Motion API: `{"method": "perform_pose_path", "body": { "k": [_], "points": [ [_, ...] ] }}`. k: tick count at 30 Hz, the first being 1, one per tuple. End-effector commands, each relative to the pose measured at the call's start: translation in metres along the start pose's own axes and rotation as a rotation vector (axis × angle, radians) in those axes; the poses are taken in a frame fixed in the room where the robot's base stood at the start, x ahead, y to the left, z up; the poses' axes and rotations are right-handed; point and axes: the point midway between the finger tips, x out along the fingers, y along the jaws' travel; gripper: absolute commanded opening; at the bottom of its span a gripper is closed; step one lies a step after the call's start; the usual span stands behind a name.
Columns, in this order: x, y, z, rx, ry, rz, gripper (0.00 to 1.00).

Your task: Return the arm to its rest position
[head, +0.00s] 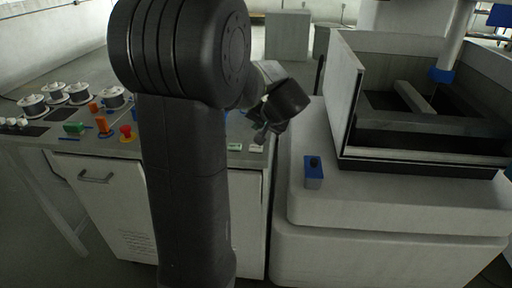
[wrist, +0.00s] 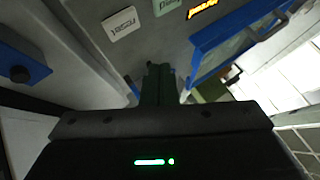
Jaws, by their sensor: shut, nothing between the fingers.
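My arm rises in the middle of the head view and bends to the right at its elbow. My gripper (head: 262,134) hangs above the right end of the bench top, near the gap beside the machine. In the wrist view its fingers (wrist: 159,82) are together and hold nothing.
A bench (head: 105,185) at left carries wire spools (head: 34,104), a green block (head: 74,128) and a red button (head: 126,131). At right stands a machine with an open tank (head: 425,156) and a blue switch box (head: 313,178). My arm hides part of the bench.

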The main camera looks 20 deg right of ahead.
Motion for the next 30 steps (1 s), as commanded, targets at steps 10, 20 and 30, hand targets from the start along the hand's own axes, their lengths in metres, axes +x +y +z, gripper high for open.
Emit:
{"method": "perform_pose_path", "body": {
  "k": [10, 20, 30],
  "points": [
    [0.005, 0.004, 0.004, 0.000, 0.000, 0.000, 0.00],
    [0.011, 0.008, 0.008, 0.002, -0.002, 0.000, 0.00],
    [-0.015, -0.011, -0.011, -0.001, 0.001, 0.000, 0.00]
  ]
}}
